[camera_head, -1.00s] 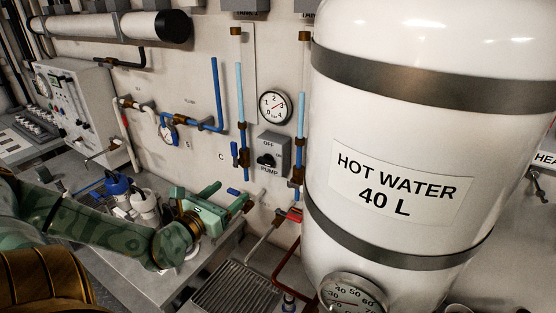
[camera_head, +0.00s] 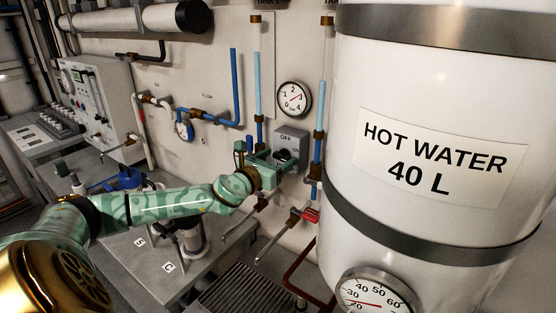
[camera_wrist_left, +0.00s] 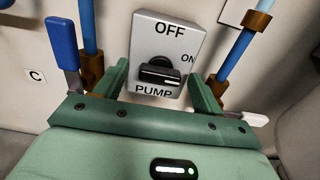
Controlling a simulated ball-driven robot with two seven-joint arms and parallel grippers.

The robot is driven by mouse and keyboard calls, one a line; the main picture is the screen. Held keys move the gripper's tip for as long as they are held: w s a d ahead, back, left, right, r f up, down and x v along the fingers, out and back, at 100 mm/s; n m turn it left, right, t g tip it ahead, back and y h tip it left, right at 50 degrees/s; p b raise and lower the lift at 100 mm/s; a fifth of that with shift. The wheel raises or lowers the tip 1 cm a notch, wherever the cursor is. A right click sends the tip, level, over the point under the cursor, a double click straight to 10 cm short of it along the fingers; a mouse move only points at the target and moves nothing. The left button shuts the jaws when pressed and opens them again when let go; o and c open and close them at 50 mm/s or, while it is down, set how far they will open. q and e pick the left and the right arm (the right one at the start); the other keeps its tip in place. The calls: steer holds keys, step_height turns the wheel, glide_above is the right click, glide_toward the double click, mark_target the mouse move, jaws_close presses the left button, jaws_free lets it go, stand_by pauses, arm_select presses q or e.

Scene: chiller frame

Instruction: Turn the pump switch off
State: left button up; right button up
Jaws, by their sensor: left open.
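The pump switch is a grey box (camera_head: 290,146) on the wall with OFF at its top, ON at its right and PUMP below. It also shows in the left wrist view (camera_wrist_left: 185,32), where its black knob (camera_wrist_left: 160,74) lies roughly level, its handle bar running left to right toward ON. My left gripper (camera_head: 277,160) is in front of the switch box and hides its lower part in the head view. In the left wrist view the left gripper (camera_wrist_left: 158,82) is open, one finger on each side of the knob, with visible gaps. My right gripper is not in view.
Blue pipes with brass fittings (camera_head: 319,120) run up the wall on both sides of the switch. A blue-handled lever (camera_wrist_left: 62,44) stands close left. The large white hot water tank (camera_head: 440,100) fills the right side. A pressure gauge (camera_head: 294,98) sits above the switch.

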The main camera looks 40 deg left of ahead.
arm_select(q)
steer(key=shift+w, duration=0.3)
steer(key=c, duration=1)
